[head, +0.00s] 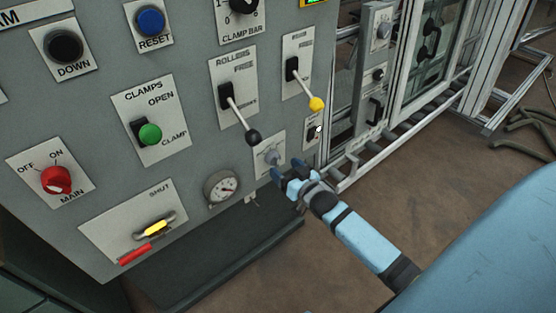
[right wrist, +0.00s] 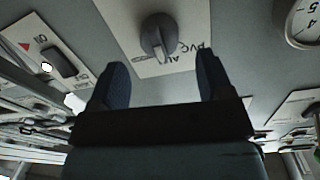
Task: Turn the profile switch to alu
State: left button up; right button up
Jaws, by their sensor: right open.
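The profile switch (head: 272,157) is a small grey knob on a pale plate low on the grey control panel. In the right wrist view the knob (right wrist: 158,35) shows larger, upside down, with PVC and ALU lettering beside it. Which mark it points to I cannot tell. My right gripper (head: 287,169) is open just in front of the plate. In the right wrist view its two blue fingertips (right wrist: 162,68) stand apart, one toward each side of the knob, and nothing is between them. My left gripper is not in view.
A black-knobbed rollers lever (head: 253,137) and a yellow-knobbed lever (head: 316,103) stick out above the switch. A pressure gauge (head: 221,187) is to its left. A small switch plate (head: 313,133) is to its right.

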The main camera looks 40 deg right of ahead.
pick_arm(q)
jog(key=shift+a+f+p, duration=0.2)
jog(key=shift+p, duration=0.4)
pick_arm(e)
jog(key=s, duration=0.9)
jog(key=shift+d+r, duration=0.15)
jog(key=shift+r, duration=0.05)
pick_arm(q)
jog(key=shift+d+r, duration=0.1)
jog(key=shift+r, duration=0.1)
